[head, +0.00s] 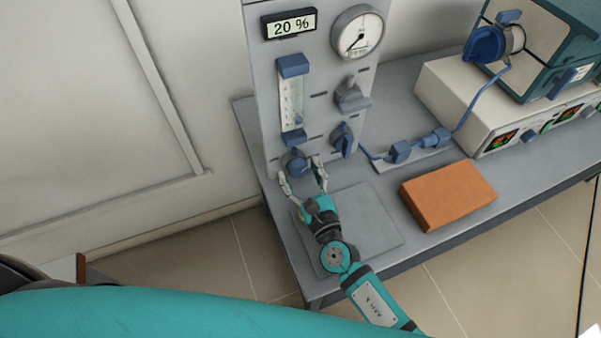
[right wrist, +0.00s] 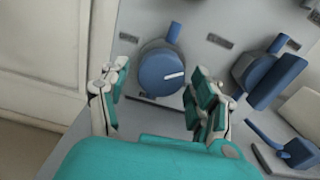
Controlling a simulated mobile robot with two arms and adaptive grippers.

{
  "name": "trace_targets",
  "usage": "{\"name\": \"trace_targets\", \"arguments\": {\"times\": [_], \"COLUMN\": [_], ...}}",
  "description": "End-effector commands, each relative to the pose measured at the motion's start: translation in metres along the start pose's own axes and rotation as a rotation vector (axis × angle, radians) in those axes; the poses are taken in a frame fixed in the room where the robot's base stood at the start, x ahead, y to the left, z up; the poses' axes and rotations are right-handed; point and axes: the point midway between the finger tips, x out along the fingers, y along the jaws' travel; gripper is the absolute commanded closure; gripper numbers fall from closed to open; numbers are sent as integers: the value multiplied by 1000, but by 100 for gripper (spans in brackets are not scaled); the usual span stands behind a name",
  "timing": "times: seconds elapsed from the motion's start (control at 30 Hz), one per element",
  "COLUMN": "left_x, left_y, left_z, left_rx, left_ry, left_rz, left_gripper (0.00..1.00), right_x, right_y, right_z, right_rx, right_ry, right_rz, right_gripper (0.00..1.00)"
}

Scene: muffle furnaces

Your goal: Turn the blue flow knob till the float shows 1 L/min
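The blue flow knob (head: 295,163) sits low on the grey panel (head: 325,115), under the flowmeter tube (head: 292,100). It also shows in the right wrist view (right wrist: 162,72), with a white pointer line aimed to the right. The float is a small dark spot low in the tube, and its reading is too small to tell. My right gripper (head: 304,176) is open, its fingers on either side of the knob. In the right wrist view the fingers (right wrist: 155,95) stand apart with gaps to the knob. My left gripper is not in view.
A blue lever valve (head: 343,139) and a grey knob (head: 351,96) are right of the tube. Above are a gauge (head: 357,33) and a display (head: 289,24) reading 20 %. An orange block (head: 447,195) and a furnace (head: 545,45) on a cream base stand at the right.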

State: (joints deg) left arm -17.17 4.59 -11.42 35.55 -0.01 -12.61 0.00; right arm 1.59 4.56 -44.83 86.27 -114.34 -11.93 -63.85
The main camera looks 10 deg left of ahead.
Motion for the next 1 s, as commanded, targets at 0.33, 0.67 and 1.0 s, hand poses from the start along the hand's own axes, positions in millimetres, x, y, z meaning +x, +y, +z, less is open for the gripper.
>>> {"name": "trace_targets", "arguments": {"times": [0.33,0.67,1.0], "left_x": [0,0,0], "left_y": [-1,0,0], "left_z": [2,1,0], "left_rx": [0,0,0], "left_ry": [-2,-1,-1], "left_rz": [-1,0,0], "left_gripper": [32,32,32], "right_x": [-4,-64,-115], "right_y": [0,0,0], "right_z": [-1,-1,0], "right_rx": [0,-1,-1], "right_ry": [1,3,1], "right_rz": [0,2,1], "right_gripper": [32,32,32]}}
